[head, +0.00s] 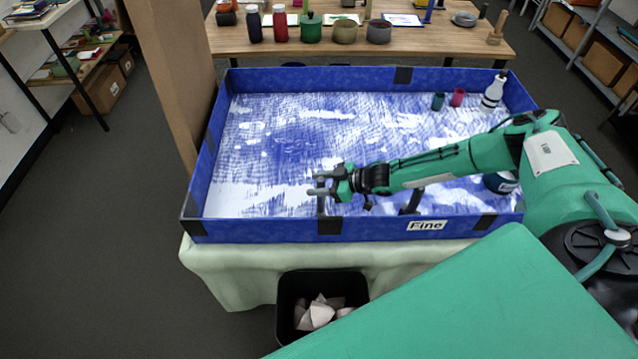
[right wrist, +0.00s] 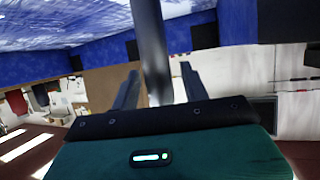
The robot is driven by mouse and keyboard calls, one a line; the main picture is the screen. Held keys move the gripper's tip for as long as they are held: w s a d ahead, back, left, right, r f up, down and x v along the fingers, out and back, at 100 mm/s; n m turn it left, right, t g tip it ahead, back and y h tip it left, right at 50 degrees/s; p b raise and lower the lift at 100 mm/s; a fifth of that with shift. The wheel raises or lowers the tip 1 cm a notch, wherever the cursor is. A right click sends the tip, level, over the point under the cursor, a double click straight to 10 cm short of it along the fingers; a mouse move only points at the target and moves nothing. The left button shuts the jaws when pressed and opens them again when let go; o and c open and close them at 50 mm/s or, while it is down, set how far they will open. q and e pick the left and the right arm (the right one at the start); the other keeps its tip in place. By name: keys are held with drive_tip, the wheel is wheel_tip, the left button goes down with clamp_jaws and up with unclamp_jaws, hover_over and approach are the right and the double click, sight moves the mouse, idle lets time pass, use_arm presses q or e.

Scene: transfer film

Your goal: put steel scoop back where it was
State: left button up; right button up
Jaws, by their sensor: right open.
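My right gripper (head: 322,184) is open over the near side of the blue tray (head: 270,232), just inside its front wall. A dark grey upright bar (head: 321,205) stands right below the fingertips, by the front wall. In the right wrist view a grey metal rod (right wrist: 150,45) runs between the two open fingers (right wrist: 160,90); it looks like the handle of the steel scoop, but its scoop end cannot be made out. I cannot tell whether the fingers touch it. My left gripper is not in view.
The tray has a blue-smeared white floor. A teal cup (head: 438,101), a red cup (head: 458,97) and a white bottle (head: 492,94) stand at its back right. A dark angled piece (head: 412,200) is under my arm. A black bin (head: 292,290) with paper stands in front.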

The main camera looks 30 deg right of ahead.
drive_tip(key=shift+s+d+r, duration=0.1)
drive_tip(key=shift+d+r, duration=0.05)
drive_tip(key=shift+d, duration=0.05)
drive_tip(key=b+v, duration=0.2)
drive_tip(key=v, duration=0.9)
drive_tip(key=shift+s+d+r, duration=0.15)
drive_tip(key=shift+s+r, duration=0.05)
